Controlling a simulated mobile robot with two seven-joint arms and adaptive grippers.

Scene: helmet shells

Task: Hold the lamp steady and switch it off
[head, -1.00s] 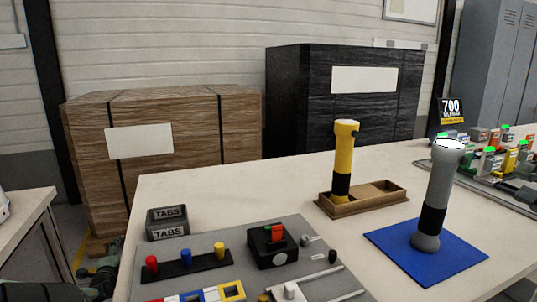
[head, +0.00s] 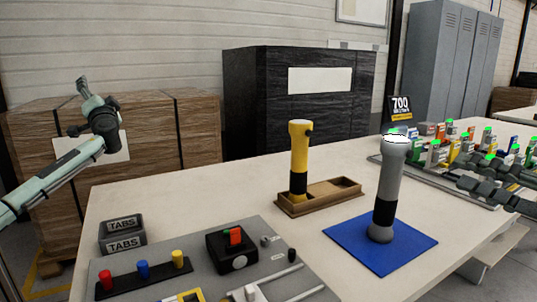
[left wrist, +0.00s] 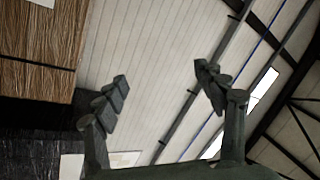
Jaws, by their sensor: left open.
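A grey lamp (head: 391,178) with a black band stands upright on a blue mat (head: 345,238); its top is bright white. A yellow lamp (head: 299,155) with a black band stands upright in the left part of a wooden tray (head: 340,194); its top shows no white glow. My left gripper (head: 83,88) is raised at the left, well away from both lamps. In the left wrist view its fingers (left wrist: 163,88) are spread with nothing between them. My right gripper (head: 468,188) is at the right edge, over the rack of small items; its fingers are unclear.
A grey panel (head: 190,262) with red, blue and yellow pegs and a black switch box (head: 232,250) lies at the front. A rack (head: 440,183) of coloured items, several with green tops, is at the right. Wrapped crates stand behind the table.

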